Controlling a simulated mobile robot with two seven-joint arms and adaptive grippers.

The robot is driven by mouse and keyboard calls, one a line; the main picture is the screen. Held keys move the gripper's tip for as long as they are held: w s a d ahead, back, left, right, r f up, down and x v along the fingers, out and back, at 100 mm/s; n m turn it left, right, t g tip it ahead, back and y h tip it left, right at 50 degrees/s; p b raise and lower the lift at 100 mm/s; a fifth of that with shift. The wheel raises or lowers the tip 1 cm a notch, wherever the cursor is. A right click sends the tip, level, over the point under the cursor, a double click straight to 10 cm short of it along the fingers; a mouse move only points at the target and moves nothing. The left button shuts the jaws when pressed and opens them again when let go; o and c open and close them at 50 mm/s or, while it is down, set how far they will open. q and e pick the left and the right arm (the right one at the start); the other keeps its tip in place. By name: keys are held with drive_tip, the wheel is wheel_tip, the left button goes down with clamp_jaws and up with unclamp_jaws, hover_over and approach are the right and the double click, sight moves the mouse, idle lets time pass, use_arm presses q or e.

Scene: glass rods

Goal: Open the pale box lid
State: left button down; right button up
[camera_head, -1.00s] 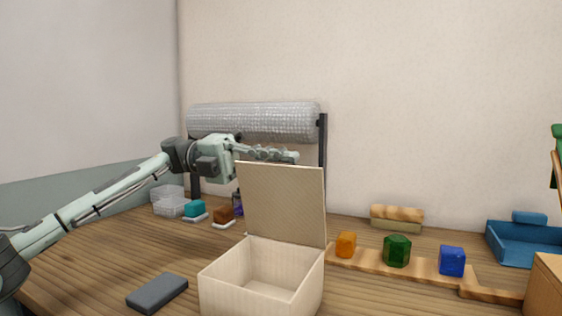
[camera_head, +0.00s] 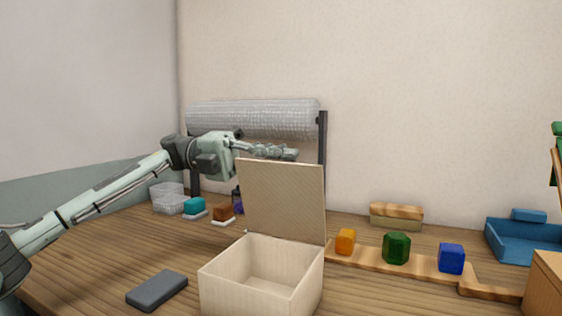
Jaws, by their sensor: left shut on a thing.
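The pale box (camera_head: 235,295) stands open at the front centre of the table, and its inside looks empty. Its pale lid (camera_head: 284,200) stands upright at the back edge of the box. My left gripper (camera_head: 285,153) is at the top edge of the lid, coming in from the left and partly behind it. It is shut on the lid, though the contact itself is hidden. My right gripper is not in view.
A dark grey block (camera_head: 157,291) lies left of the box. Orange (camera_head: 345,241), green (camera_head: 396,248) and blue (camera_head: 451,259) pieces stand to the right on a wooden strip. A bubble-wrap roll (camera_head: 250,117) is behind the gripper. A blue tray (camera_head: 520,243) is at far right.

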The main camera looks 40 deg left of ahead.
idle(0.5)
use_arm(q)
drive_tip(key=c, duration=1.5)
unclamp_jaws()
drive_tip(key=shift+c, duration=0.2)
drive_tip(key=v, duration=1.2)
drive_tip(key=shift+s, duration=0.1)
